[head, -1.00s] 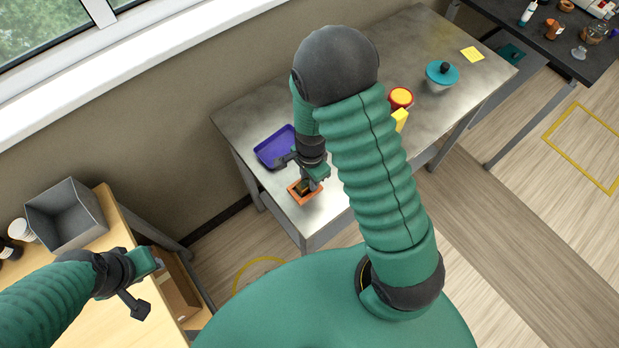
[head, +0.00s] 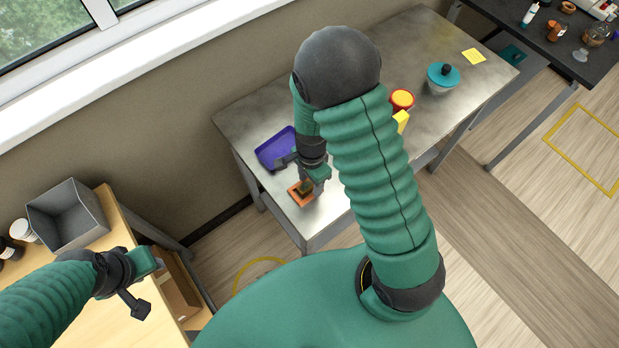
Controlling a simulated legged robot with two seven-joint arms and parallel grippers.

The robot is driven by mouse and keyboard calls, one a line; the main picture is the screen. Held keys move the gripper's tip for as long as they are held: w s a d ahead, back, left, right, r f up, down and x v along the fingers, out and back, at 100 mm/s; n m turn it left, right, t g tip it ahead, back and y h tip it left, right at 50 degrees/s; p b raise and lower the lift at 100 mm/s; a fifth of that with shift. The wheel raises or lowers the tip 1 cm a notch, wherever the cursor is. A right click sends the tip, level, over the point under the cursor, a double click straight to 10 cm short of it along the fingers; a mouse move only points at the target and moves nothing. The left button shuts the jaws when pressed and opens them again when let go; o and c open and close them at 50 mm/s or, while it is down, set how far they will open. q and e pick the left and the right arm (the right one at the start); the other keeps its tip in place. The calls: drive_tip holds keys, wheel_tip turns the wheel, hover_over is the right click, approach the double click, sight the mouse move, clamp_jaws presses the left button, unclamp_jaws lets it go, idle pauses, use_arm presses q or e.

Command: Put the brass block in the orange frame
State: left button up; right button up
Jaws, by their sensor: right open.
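The orange frame (head: 294,196) lies on the metal table near its left front corner. The brass block (head: 304,187) shows as a small dark gold piece within the frame's outline; whether it is fully seated is too small to tell. My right gripper (head: 304,178) is open, just above the block and the frame, and hides part of both. My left gripper (head: 146,284) is open and empty, away to the left over the wooden table.
A purple tray (head: 268,152) lies behind the frame. A red and yellow round item (head: 402,99), a yellow block (head: 401,119) and a teal-lidded bowl (head: 442,78) stand farther right. A grey bin (head: 68,216) stands on the wooden table (head: 75,325).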

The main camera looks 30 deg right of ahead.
sight(310, 184)
wheel_tip(310, 184, up, 12)
drive_tip(key=s+a+r+n+t, duration=0.2)
drive_tip(key=s+a+n, duration=0.1)
drive_tip(key=n, duration=1.4)
drive_tip(key=shift+s+a+r+t+p, duration=0.35)
drive_tip(key=shift+s+a+t+p, duration=0.1)
drive_tip(key=shift+a, duration=0.25)
